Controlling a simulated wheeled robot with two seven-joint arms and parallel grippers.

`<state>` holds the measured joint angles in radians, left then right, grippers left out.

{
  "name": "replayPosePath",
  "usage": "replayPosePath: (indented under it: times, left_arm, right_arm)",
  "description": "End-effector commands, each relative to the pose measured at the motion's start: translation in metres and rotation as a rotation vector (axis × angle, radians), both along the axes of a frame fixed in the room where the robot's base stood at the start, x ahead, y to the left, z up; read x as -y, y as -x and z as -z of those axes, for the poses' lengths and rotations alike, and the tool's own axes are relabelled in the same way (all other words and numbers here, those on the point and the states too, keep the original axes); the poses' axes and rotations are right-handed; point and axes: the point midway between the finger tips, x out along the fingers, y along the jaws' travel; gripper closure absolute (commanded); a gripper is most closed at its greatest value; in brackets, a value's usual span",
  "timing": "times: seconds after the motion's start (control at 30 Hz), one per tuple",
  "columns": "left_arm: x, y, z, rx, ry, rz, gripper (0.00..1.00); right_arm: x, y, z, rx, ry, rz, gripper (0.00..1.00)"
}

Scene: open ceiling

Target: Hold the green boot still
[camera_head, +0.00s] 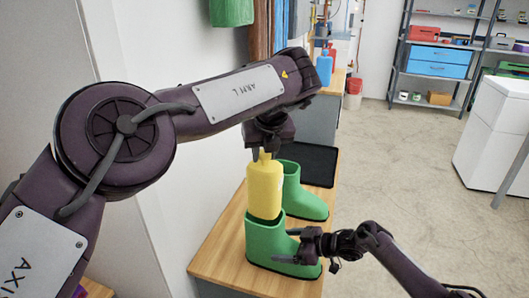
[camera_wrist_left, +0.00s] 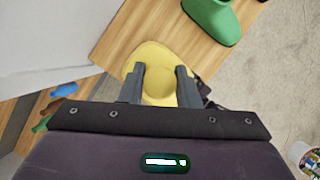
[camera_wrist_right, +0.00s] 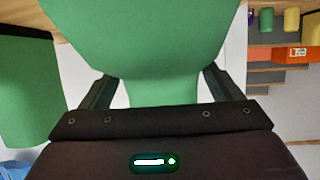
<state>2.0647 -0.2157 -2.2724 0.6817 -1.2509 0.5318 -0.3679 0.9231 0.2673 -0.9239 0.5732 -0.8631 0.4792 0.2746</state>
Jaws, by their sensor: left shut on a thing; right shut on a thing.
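Two green boots stand on the wooden bench (camera_head: 215,255). My right gripper (camera_head: 290,250) is shut on the near boot (camera_head: 262,238), on its foot part. In the right wrist view this boot (camera_wrist_right: 150,45) lies between my fingers. The far boot (camera_head: 305,203) stands just behind it. My left gripper (camera_head: 262,153) is shut on the top of a yellow bottle (camera_head: 264,188), upright over the near boot's opening. I cannot tell whether its base is inside the opening. The left wrist view shows the bottle (camera_wrist_left: 150,55) between my fingers.
A dark tray (camera_head: 317,165) lies behind the boots on the bench. A blue bottle (camera_head: 324,68) stands farther back. Something green (camera_head: 231,12) hangs at the wall. Shelves (camera_head: 432,62) and a white cabinet (camera_head: 495,135) stand beyond open floor on the right.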

Motion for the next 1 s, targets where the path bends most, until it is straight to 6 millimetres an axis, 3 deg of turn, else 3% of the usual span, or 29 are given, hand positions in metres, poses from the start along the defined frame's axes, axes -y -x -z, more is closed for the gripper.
replayPosePath:
  times: [1.0]
  left_arm:
    - [-0.0002,0.0,0.007,-0.001,0.0,0.001,1.0]
  right_arm:
    - [-0.0004,-0.0004,-0.0007,0.002,0.0,0.001,0.5]
